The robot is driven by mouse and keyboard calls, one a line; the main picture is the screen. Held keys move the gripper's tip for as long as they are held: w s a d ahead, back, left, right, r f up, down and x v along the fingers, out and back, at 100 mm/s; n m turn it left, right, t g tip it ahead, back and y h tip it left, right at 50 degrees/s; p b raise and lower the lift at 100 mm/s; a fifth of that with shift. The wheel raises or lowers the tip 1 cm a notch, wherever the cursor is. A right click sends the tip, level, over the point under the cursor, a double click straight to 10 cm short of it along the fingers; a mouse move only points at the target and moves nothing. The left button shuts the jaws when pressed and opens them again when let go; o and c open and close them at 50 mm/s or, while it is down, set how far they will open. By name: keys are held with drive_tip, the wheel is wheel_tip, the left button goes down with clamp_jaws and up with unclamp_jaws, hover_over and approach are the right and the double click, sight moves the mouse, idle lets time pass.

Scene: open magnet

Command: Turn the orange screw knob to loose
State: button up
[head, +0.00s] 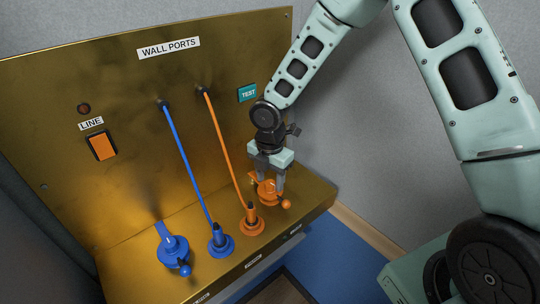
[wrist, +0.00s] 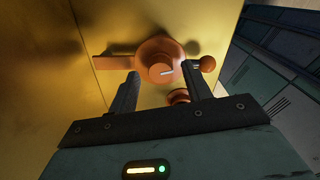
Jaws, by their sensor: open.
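The orange screw knob (head: 268,195) sits on the right end of the brass ledge, with a ball-ended arm (head: 285,204) pointing to the lower right. In the wrist view the knob (wrist: 160,57) has a round hub with a white mark and its ball (wrist: 207,63) to the right. My gripper (head: 267,182) is over the knob, pointing down. In the wrist view my gripper (wrist: 161,76) is open, one finger on each side of the hub. I cannot tell whether the fingers touch it.
An orange plug (head: 250,219) with its cable stands just left of the knob. A blue plug (head: 220,240) and a blue knob (head: 172,249) are farther left. The upright brass panel (head: 130,90) rises behind, with an orange LINE switch (head: 102,146) and a TEST label (head: 248,92).

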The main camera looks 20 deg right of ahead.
sight(269, 184)
wheel_tip(269, 184, up, 17)
drive_tip(key=b, duration=0.2)
drive_tip(key=shift+f+b, duration=0.2)
drive_tip(key=shift+b, duration=0.15)
drive_tip(key=s+a+f+m+b, duration=0.2)
drive_tip(key=s+m, duration=0.3)
drive_tip(key=s, duration=0.4)
drive_tip(key=s+a+f+m+b, duration=0.2)
drive_tip(key=s+f+m+b, duration=0.2)
drive_tip(key=s, duration=0.5)
drive_tip(key=s+a+f+m+b, duration=0.2)
drive_tip(key=s+f+m+b, duration=0.1)
drive_tip(key=s+m, duration=0.4)
drive_tip(key=shift+s+f+m+y, duration=0.3)
drive_tip(key=shift+s+f, duration=0.4)
drive_tip(key=shift+s, duration=0.3)
